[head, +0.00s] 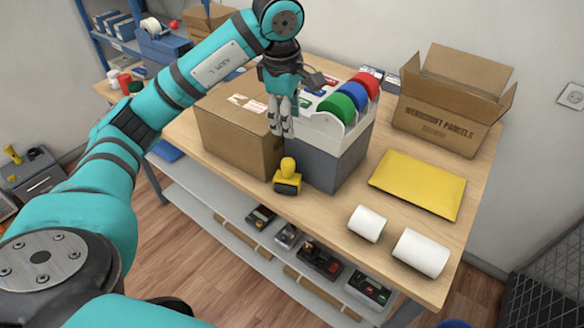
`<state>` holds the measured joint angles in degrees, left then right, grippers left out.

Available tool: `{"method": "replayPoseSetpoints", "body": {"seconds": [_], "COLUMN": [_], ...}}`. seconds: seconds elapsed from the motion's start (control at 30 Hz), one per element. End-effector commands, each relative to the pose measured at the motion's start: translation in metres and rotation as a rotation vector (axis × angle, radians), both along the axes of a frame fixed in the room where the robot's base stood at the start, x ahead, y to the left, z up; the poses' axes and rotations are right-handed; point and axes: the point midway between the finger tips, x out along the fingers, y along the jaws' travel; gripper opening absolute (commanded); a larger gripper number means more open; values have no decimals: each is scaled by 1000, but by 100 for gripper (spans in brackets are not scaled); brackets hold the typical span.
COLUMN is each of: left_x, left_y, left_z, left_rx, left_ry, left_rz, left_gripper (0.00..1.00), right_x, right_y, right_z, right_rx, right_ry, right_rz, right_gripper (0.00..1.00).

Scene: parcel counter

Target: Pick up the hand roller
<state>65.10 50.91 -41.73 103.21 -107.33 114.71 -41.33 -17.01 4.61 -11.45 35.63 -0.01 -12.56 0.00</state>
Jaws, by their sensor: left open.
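The hand roller appears to be the small yellow-handled tool with a dark lower part (287,177). It stands upright near the table's front edge, in front of the gap between a carton and a grey dispenser. My left gripper (281,133) points down above the tool, apart from it, with its fingers open and nothing between them. How far above or behind it the fingertips are is hard to tell. My right gripper is out of view.
The brown carton (235,143) and the dispenser (330,158) with coloured tape rolls flank the tool closely behind. A yellow envelope (417,184), two white rolls (367,223) and an open box (450,105) lie to the right. A shelf (205,208) runs below the wooden tabletop.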

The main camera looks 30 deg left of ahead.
Motion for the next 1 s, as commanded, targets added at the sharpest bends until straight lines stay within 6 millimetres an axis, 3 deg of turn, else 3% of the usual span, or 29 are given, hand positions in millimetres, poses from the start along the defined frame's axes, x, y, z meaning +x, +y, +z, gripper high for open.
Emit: {"method": "replayPoseSetpoints", "body": {"seconds": [0.2, 0.6, 0.83, 1.0], "left_x": [2, 13, 16, 14], "left_y": [2, 5, 6, 14], "left_z": [-28, -104, -122, -142], "left_rx": [9, 8, 8, 6], "left_ry": [11, 8, 4, 10], "left_rz": [2, 2, 2, 3], "left_gripper": [47, 47, 47, 47], "right_x": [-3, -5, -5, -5], "right_y": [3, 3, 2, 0], "right_z": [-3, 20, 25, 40], "right_rx": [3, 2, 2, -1], "right_ry": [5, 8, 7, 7], "right_rz": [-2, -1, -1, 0], "right_gripper": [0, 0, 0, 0]}}
